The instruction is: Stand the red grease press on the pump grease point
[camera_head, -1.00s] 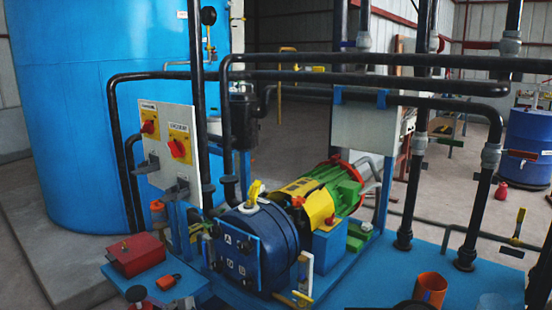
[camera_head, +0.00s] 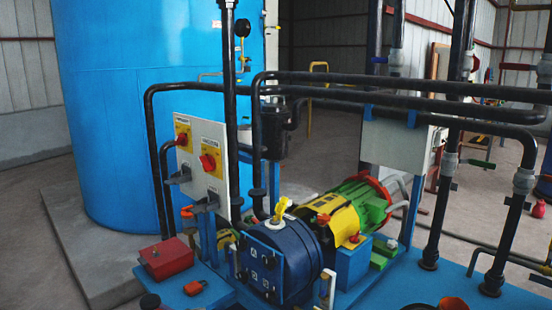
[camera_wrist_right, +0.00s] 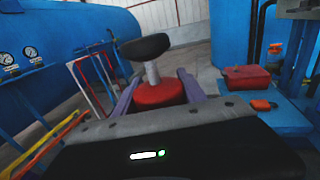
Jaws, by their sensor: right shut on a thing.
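In the right wrist view the red grease press (camera_wrist_right: 159,93) has a red round body, a pale stem and a black knob. My right gripper (camera_wrist_right: 156,90) is shut on its red body with purple fingers on both sides, and holds it upright in that view. In the head view the blue pump (camera_head: 281,262) stands on a blue base, with a yellow handle on top. I cannot pick out the grease point. A black knob (camera_head: 150,301) at the bottom edge may be the press's. My left gripper is not in view.
A red box (camera_head: 167,258) and an orange-red padlock (camera_head: 194,288) sit on a blue surface left of the pump. Switch panels (camera_head: 200,151) and black pipes (camera_head: 390,81) rise behind it. The green and yellow motor (camera_head: 351,206) is to its right. An orange cup (camera_head: 453,303) is at bottom right.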

